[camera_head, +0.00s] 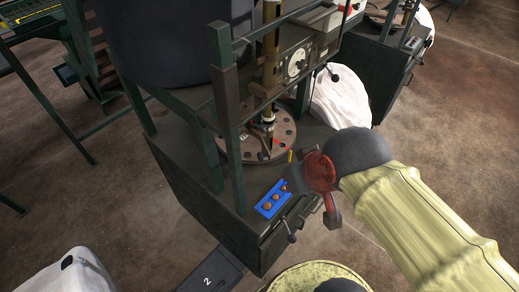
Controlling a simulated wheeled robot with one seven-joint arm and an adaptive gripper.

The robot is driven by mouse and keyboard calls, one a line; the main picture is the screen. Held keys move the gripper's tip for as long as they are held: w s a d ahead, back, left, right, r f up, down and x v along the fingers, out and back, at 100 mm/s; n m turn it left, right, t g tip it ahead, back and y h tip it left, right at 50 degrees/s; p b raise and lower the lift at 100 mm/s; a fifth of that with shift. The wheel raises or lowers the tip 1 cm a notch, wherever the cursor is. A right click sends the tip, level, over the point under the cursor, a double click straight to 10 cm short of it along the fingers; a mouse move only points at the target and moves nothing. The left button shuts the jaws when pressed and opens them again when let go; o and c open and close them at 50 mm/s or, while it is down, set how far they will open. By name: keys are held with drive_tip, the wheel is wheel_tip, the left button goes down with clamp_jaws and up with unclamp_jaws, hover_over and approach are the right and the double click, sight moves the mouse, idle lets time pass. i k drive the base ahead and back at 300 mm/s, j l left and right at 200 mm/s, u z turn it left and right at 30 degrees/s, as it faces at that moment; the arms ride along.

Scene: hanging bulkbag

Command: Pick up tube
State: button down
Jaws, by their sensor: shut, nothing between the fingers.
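A small yellow upright piece (290,156), which may be the tube, stands on the dark bench top near the round plate; it is too small to tell for sure. My gripper (296,180) is at the end of my arm, just in front of and below the yellow piece in the picture. It is shut and empty, and appears apart from the piece. Its fingers are dark and small, partly hidden by the red wrist part. A blue tray (263,211) with several brown round items lies on the bench, left of and below my gripper.
A round metal plate with holes (285,128) surrounds a vertical post (270,60) behind the yellow piece. A dark green frame upright (236,170) stands left of the tray. A gauge box (296,64) is behind. A white sack (342,100) lies beyond the bench.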

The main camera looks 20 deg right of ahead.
sight(268, 128)
drive_tip(key=k+l+u, duration=0.2)
drive_tip(key=l+u, duration=0.25)
drive_tip(key=k+l+u, duration=0.3)
drive_tip(key=u, duration=0.2)
drive_tip(key=l, duration=0.1)
